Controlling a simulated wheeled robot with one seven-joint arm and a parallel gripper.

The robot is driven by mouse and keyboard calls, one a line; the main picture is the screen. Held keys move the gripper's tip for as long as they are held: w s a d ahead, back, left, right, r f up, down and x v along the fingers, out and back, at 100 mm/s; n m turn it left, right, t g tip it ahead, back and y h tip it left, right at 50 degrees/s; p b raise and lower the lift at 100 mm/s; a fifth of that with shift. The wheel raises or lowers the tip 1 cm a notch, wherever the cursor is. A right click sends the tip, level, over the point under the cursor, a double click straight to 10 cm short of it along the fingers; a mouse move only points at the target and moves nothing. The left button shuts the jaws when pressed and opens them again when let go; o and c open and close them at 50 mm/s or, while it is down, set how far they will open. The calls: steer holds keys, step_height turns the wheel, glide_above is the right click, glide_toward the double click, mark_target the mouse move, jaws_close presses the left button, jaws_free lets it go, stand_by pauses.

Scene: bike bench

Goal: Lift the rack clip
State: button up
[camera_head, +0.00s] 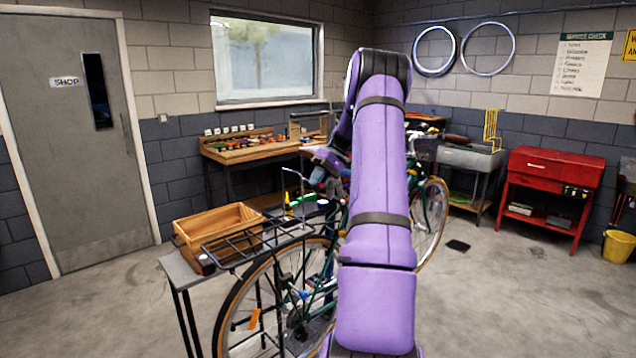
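The black rear rack (258,243) sits over the rear wheel of a green bicycle, left of my arm. A thin bar stands up near the rack's far end; I cannot tell whether it is the rack clip. The clip is too small to make out clearly. My gripper (318,180) hangs at the end of my purple arm, beyond the rack and above the bicycle. It is small and partly hidden by the arm, so its fingers and anything between them cannot be made out.
A wooden box (215,222) stands on a narrow grey bench (183,270) beside the rack. Small bottles and tools lie near it. A wooden workbench (250,153) is behind, under the window. A red cabinet (553,172) stands right. The floor at right is mostly clear.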

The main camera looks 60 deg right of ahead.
steer(key=o, duration=0.4)
steer(key=shift+f, duration=0.35)
steer(key=shift+r, duration=0.15)
steer(key=shift+r, duration=0.1)
steer(key=shift+w+r, duration=0.1)
steer(key=shift+r, duration=0.4)
steer(key=r, duration=0.1)
steer(key=s+r, duration=0.1)
steer(key=shift+a+r, duration=0.25)
steer(key=shift+r, duration=0.05)
steer(key=s+a, duration=0.6)
steer(key=s, duration=0.1)
steer(key=s+a+r, duration=0.1)
steer(key=s+a, duration=0.3)
steer(key=shift+s, duration=0.1)
